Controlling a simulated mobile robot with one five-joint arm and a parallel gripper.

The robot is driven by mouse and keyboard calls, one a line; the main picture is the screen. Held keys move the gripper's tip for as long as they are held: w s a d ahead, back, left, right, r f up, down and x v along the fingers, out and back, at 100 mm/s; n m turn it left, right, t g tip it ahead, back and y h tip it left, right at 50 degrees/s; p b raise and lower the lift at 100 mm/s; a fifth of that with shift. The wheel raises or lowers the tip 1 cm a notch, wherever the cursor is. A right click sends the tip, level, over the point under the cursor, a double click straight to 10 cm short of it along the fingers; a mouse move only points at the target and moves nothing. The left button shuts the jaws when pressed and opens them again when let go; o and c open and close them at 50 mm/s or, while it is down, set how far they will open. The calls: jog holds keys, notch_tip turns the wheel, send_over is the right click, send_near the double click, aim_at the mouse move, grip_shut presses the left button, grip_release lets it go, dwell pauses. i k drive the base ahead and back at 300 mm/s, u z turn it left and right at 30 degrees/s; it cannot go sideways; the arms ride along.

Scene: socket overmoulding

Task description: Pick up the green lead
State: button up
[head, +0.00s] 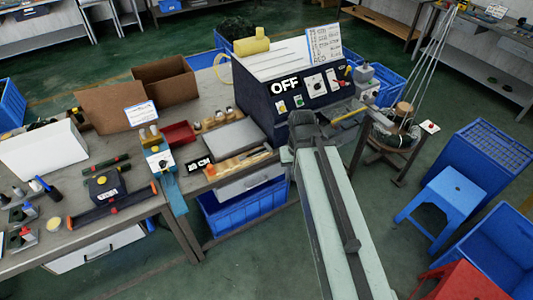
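I cannot make out a green lead for certain in the head view. A dark green tangle (236,27) sits at the back, beyond the machine, too small to identify. My pale arm reaches up from the bottom edge to a dark joint in front of the machine marked OFF (284,92). I cannot make out my gripper's fingers or anything held in them. The arm hides part of the machine's front and the floor behind it.
The workbench (122,222) carries a white box (44,150), brown cartons (165,82), a red tray (179,134) and small tools. A blue crate (243,208) stands under it. A round stand (397,137), a blue stool (447,195) and blue bins (480,165) are right of my arm.

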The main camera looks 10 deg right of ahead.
aim_at(243, 158)
jog(key=z, duration=1)
jog(key=i, duration=1.65)
jog(key=u, duration=2.3)
